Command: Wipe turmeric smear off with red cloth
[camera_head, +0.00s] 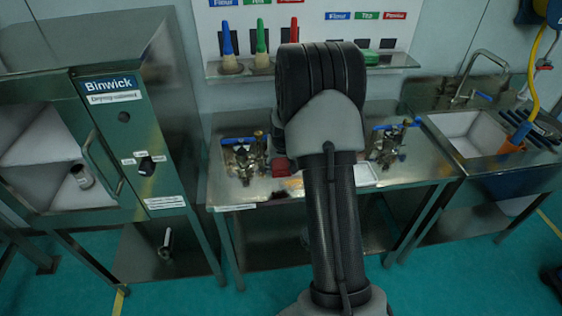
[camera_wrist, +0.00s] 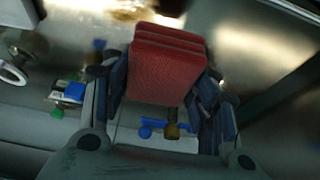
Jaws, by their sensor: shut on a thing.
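My gripper (camera_wrist: 162,92) is shut on the red cloth (camera_wrist: 168,62), a folded, layered block between its two fingers in the wrist view. A small red part of the cloth (camera_head: 280,167) shows left of my arm in the head view, over the steel table. A yellow-brown turmeric smear (camera_wrist: 128,12) lies on shiny metal at the top of the wrist view, beyond the cloth and apart from it in the picture. My arm hides most of the gripper in the head view, and I cannot make out the smear there.
The steel table (camera_head: 232,186) bears brass-and-blue valve fittings at left (camera_head: 243,156) and right (camera_head: 388,143). A drying cabinet (camera_head: 115,95) stands left and a sink (camera_head: 470,132) right. A wall shelf (camera_head: 228,71) holds coloured brushes. Blue and brass parts (camera_wrist: 172,128) show below the cloth.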

